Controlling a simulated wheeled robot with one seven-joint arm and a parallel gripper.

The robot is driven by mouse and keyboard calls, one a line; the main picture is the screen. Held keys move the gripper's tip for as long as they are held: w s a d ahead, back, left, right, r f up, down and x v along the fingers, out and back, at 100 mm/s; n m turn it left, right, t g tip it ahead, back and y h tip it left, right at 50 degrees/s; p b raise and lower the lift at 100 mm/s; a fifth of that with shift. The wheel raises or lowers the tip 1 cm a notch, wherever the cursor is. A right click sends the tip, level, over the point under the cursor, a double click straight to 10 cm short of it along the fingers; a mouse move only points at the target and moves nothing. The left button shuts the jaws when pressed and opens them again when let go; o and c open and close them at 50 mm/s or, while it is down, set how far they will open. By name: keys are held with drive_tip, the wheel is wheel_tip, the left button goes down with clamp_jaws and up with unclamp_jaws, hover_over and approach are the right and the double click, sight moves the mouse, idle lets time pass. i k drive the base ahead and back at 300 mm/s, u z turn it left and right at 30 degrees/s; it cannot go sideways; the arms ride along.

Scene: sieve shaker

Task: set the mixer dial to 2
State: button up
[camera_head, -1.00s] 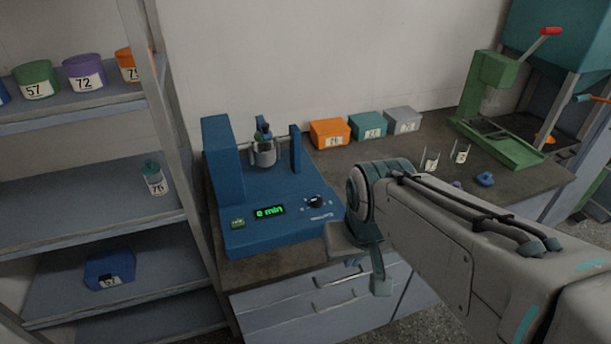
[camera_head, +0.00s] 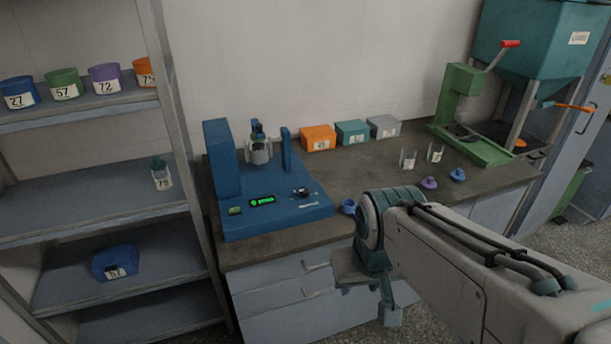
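The blue mixer (camera_head: 277,226) stands on the counter at the left. Its black dial (camera_head: 302,192) is on the sloped front panel, right of a lit green display (camera_head: 262,201). The dial's markings are too small to read. A clear jar sits in the mixer's holder (camera_head: 259,152). My gripper (camera_head: 369,302) is in front of the counter's edge, lower and to the right of the dial, and well apart from it. Its fingers show spread apart with nothing between them.
A small blue cup (camera_head: 348,206) stands right of the mixer. Orange (camera_head: 318,138), teal (camera_head: 352,132) and grey (camera_head: 385,126) boxes line the wall. A green press (camera_head: 462,115) stands at the right. Shelves (camera_head: 90,208) with labelled containers are at the left.

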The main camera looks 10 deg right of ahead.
sight(303, 192)
drive_tip(key=z, duration=0.85)
drive_tip(key=i, duration=0.65)
drive_tip(key=u, duration=1.25)
